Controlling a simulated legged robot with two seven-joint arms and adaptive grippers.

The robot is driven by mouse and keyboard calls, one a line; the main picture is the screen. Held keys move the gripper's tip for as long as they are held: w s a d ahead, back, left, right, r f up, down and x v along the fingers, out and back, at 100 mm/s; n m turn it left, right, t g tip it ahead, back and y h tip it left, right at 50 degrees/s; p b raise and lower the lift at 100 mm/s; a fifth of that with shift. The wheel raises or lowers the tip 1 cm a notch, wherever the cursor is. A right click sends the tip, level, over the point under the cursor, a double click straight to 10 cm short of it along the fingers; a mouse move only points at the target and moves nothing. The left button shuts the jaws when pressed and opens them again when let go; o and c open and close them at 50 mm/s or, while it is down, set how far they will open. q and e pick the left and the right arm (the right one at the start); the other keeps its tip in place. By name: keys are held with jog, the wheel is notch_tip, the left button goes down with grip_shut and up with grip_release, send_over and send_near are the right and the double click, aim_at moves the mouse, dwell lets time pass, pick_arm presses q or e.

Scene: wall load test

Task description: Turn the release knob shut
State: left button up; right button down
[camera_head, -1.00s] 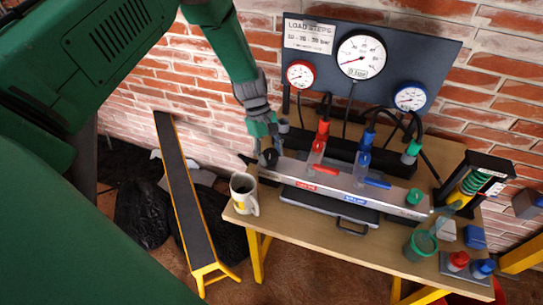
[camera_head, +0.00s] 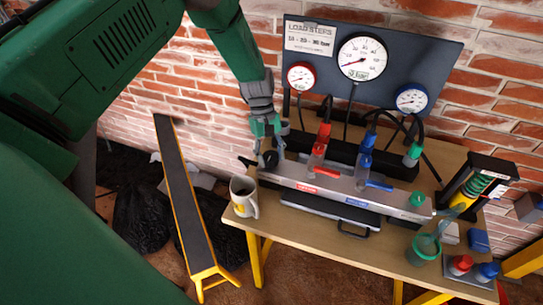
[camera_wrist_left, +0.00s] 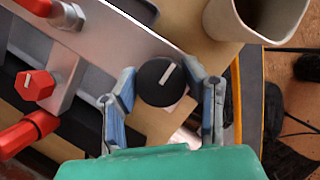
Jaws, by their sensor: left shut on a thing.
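The release knob (camera_wrist_left: 161,82) is round and black with a white pointer line, at the end of a long grey metal manifold (camera_wrist_left: 140,48). In the head view the knob (camera_head: 270,159) is at the manifold's left end, partly covered by my gripper. My left gripper (camera_wrist_left: 163,90) has its two fingers on opposite sides of the knob and is shut on it. In the wrist view the pointer line slants up to the right. In the head view my left gripper (camera_head: 267,145) comes down on the knob from above. My right gripper is not in view.
A mug (camera_head: 244,196) stands close left of the knob on the wooden table (camera_head: 330,245). Red (camera_head: 318,156) and blue (camera_head: 363,166) valves with hoses rise from the manifold (camera_head: 340,191). A gauge panel (camera_head: 325,70) stands behind. A teal cup (camera_head: 423,250) sits at the right.

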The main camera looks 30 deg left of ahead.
pick_arm(q)
jog(key=o, duration=1.2)
jog(key=shift+w, duration=0.25)
jog(key=shift+c, duration=0.2)
jog(key=shift+a+f, duration=0.1)
jog(key=shift+a+r, duration=0.15)
jog(key=shift+r, duration=0.25)
jog(key=v, duration=1.1)
jog(key=shift+w+a, duration=0.2)
